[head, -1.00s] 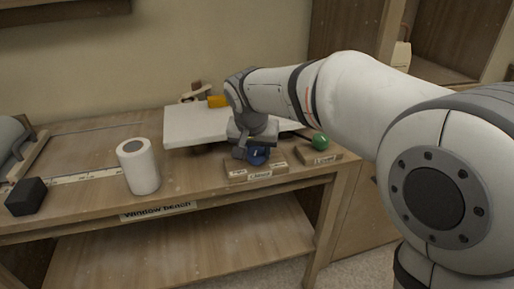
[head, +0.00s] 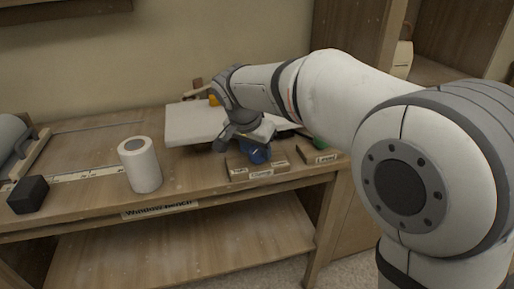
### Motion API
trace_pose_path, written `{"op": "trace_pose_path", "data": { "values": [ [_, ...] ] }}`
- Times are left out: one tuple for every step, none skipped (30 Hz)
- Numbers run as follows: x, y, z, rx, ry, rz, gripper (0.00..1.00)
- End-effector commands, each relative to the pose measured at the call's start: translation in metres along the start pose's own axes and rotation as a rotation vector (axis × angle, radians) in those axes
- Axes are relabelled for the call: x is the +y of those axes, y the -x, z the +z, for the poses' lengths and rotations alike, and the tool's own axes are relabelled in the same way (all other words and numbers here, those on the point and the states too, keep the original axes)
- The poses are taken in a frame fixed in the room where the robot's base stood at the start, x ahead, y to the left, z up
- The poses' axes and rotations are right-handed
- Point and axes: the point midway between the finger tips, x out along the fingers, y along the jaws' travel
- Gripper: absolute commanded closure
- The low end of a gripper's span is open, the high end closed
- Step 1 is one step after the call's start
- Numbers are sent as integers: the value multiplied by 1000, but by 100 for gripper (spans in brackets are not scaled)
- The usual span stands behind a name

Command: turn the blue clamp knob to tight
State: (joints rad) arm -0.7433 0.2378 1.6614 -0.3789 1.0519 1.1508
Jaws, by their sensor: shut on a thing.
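The blue clamp knob (head: 257,154) sits on a small wooden block (head: 240,172) at the front of the bench, right of centre. The block has a "Clamp" label and small labels at its corners that are too small to read surely. My gripper (head: 246,146) is at the knob from above and is shut on it. The gripper's body is tilted and hides the knob's top and left side. The knob's pointer mark cannot be made out.
A green knob (head: 319,143) on a block labelled "Level" (head: 320,157) stands close on the right, partly behind my arm. A white board (head: 190,124) lies behind. A white roll (head: 140,166) and a black block (head: 28,194) stand left on the bench (head: 90,200).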

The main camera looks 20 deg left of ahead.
Motion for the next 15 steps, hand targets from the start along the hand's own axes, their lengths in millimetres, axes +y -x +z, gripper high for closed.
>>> {"op": "trace_pose_path", "data": {
  "values": [
    [0, 0, 0, 0, -2, -1, 80],
    [0, 0, 0, 0, -1, -1, 80],
    [0, 0, 0, 0, -1, -1, 80],
    [0, 0, 0, 0, -1, -1, 55],
    [0, 0, 0, 0, -1, -1, 53],
    [0, 0, 0, 0, -1, -1, 50],
    [0, 0, 0, 0, -1, -1, 48],
    [0, 0, 0, 0, -1, -1, 48],
    [0, 0, 0, 0, -1, -1, 48],
    [0, 0, 0, 0, -1, -1, 48],
    [0, 0, 0, 0, -1, -1, 48],
    [0, 0, 0, 0, -1, -1, 48],
    [0, 0, 0, 0, -1, -1, 48],
    [0, 1, 0, 0, -1, -1, 48],
    [0, 3, 0, 0, -1, -1, 48]
  ]
}}
